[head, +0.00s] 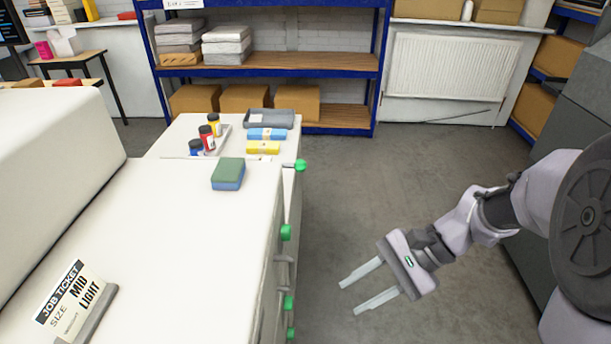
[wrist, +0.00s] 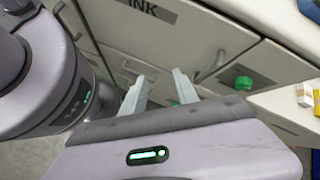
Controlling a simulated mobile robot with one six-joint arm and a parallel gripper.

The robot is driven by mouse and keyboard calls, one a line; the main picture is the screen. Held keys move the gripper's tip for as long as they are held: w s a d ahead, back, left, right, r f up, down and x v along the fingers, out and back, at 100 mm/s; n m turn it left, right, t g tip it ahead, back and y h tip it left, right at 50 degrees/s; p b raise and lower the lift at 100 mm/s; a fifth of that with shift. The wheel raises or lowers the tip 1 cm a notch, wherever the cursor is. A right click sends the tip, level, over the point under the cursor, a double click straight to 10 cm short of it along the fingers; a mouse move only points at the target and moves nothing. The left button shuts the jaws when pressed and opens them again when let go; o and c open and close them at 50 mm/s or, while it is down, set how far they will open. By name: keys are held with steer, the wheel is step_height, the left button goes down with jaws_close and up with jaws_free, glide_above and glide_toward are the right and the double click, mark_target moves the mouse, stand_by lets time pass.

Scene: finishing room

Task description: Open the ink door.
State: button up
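The ink door (wrist: 185,38) is a pale panel on the side of the white machine (head: 190,240), with a dark "INK" label (wrist: 143,9) at its top edge in the wrist view. It looks shut. A grey bar handle (wrist: 212,66) shows near its lower right. In the head view the machine's side is seen very edge-on, with a grey handle (head: 284,259) sticking out. My gripper (head: 350,297) is open and empty, to the right of the machine's side, with a gap between. In the wrist view its two fingers (wrist: 159,78) point at the panels, apart from them.
Green knobs (head: 286,232) stick out along the machine's side; one (wrist: 243,82) shows right of the handle in the wrist view. Floor (head: 400,180) right of the machine is clear.

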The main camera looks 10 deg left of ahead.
steer(key=w+f+m+y+p, duration=0.3)
steer(key=w+f+m+y, duration=0.1)
steer(key=w+f+y, duration=0.15)
steer(key=m+t+y+p, duration=0.2)
steer(key=m+t+y, duration=0.1)
steer(key=m+t, duration=0.25)
glide_toward(292, 270)
steer(key=shift+g, duration=0.45)
steer(key=w+a+b, duration=0.1)
steer(key=a, duration=0.2)
steer(key=a+b, duration=0.1)
steer(key=a, duration=0.2)
steer(key=w+a+f+b, duration=0.1)
steer(key=a, duration=0.3)
steer(key=shift+w+f, duration=0.1)
steer(key=shift+w, duration=0.25)
steer(key=shift+c, duration=0.3)
jaws_close()
